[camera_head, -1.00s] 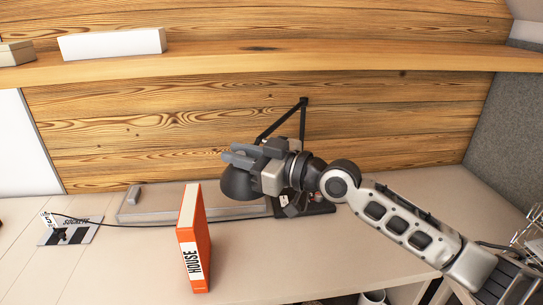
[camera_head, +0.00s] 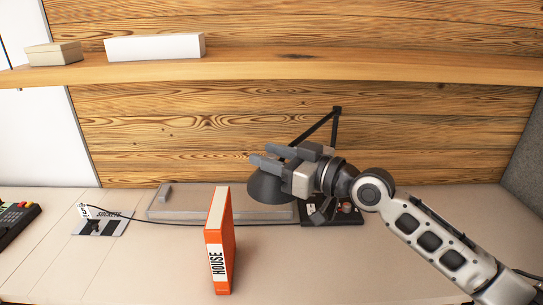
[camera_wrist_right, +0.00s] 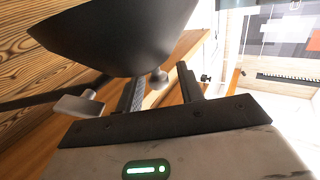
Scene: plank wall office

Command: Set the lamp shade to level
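The desk lamp has a dark, bowl-like shade (camera_head: 268,188), a thin black arm (camera_head: 335,130) and a dark base (camera_head: 345,217) on the desk. My right gripper (camera_head: 262,158) is at the top of the shade and hides part of it and of the lamp's head. In the right wrist view the shade (camera_wrist_right: 120,35) fills the top, close beyond the fingers. The two fingers of the right gripper (camera_wrist_right: 160,90) stand apart, with a small round knob (camera_wrist_right: 157,78) showing between them. I cannot tell whether they touch the lamp. My left gripper is not in view.
An orange book (camera_head: 218,245) stands upright on the desk in front of the lamp. A long flat grey case (camera_head: 200,203) lies behind it. A cable runs left to a socket plate (camera_head: 103,226). A wooden shelf (camera_head: 300,68) spans above. The front desk right of the book is clear.

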